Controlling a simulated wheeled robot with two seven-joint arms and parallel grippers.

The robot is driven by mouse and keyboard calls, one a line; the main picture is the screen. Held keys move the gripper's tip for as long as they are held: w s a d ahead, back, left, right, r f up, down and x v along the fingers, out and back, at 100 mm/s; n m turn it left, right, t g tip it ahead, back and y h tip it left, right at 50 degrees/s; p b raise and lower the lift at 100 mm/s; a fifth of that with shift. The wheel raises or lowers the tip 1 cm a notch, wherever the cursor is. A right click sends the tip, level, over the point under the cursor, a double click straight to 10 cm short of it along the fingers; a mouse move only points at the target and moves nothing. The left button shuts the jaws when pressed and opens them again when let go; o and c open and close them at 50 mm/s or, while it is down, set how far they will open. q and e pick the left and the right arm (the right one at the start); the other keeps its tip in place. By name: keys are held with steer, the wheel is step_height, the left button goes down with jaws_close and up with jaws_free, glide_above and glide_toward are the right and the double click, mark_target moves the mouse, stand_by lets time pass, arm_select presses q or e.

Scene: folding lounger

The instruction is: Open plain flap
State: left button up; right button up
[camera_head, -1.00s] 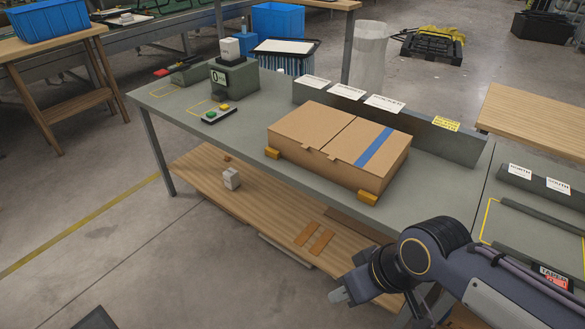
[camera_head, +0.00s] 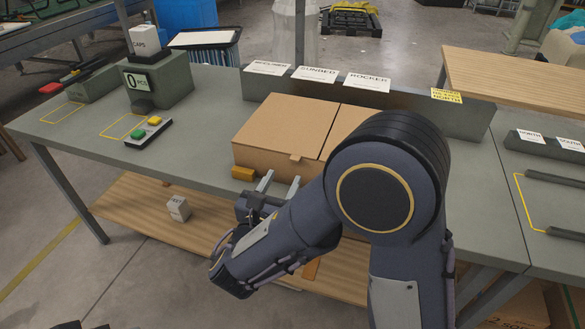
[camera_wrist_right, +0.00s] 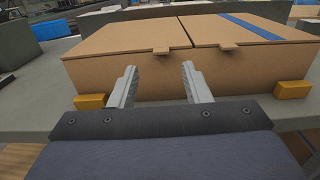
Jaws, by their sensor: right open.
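A closed cardboard box (camera_head: 262,161) stands on the grey-green bench, held by yellow corner blocks. Its top has two flaps. The plain flap (camera_head: 290,125) is the left one, with a small tab at its front edge; it also shows in the right wrist view (camera_wrist_right: 130,36). The flap with the blue stripe (camera_wrist_right: 250,27) is on the right; my arm hides most of it in the head view. My right gripper (camera_head: 280,182) is open and empty in front of the box, its fingers pointing at the front wall below the plain flap's tab (camera_wrist_right: 162,50). My left gripper is not in view.
A yellow block (camera_head: 243,173) sits at the box's front left corner. A low wall with white label cards (camera_head: 318,74) runs behind the box. A button panel (camera_head: 148,133) and a counter unit (camera_head: 158,80) stand to the left, with free bench between.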

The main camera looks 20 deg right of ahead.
mark_target(294, 160)
steer(key=x, duration=0.6)
steer(key=shift+w+d, duration=0.15)
steer(key=shift+d, duration=0.05)
steer(key=shift+c, duration=0.2)
jaws_close()
